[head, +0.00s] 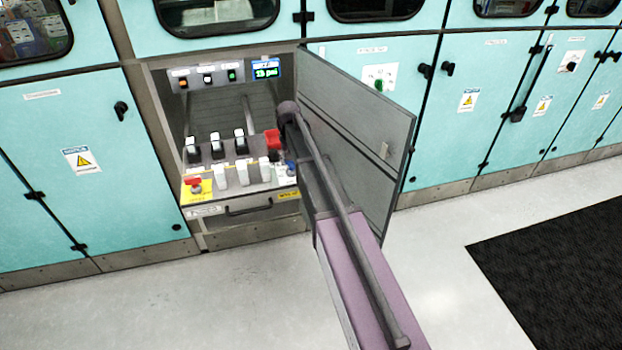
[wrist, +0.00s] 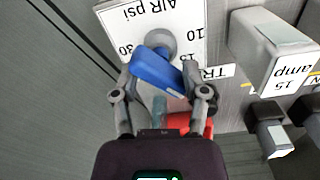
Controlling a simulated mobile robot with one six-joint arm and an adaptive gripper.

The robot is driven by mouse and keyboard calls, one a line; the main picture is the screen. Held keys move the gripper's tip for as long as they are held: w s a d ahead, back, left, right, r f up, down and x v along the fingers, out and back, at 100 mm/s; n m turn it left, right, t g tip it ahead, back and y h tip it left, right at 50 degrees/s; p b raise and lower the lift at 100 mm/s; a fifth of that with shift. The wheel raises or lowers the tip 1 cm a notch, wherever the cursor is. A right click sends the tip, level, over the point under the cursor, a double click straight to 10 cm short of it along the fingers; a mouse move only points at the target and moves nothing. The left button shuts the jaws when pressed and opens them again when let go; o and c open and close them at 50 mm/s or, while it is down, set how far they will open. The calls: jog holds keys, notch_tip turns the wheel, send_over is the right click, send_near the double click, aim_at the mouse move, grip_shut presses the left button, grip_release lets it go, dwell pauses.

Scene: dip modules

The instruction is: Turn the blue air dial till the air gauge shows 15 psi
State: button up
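The blue air dial (wrist: 158,70) sits on a white plate (wrist: 120,18) marked AIR psi in the wrist view, with numbers 10, 15 and 30 around it. Its blue bar lies slanted from upper left to lower right. My gripper (wrist: 158,80) has its fingers apart, one on each side of the bar; whether they touch it is unclear. In the head view a bit of blue (head: 291,168) shows at the panel's right end beside my arm, and my fingers are hidden. The air gauge (head: 266,69) is a lit blue display; its small figures look like 13 psi.
The open grey door (head: 360,130) stands right of my arm. White switches (head: 243,172) line the panel beside the dial, with black ones (head: 217,146) behind. A red part (wrist: 188,122) shows beneath my fingers. A red knob (head: 193,182) sits at the panel's left. Floor (head: 180,300) in front is clear.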

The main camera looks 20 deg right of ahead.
jog(key=m, duration=0.7)
notch_tip(320, 180, up, 14)
jog(key=p, duration=1.4)
jog(key=s+r+n+p, duration=0.1)
jog(key=s+n, duration=0.6)
jog(key=s, duration=1.9)
jog(key=shift+s, duration=0.15)
jog(key=shift+r, duration=0.1)
jog(key=w+f+n+t+b, duration=0.2)
jog(key=w+t+b, duration=0.1)
jog(key=w, duration=1.8)
jog(key=shift+t, duration=0.8)
jog(key=shift+f+b, duration=0.25)
jog(key=shift+b, duration=0.15)
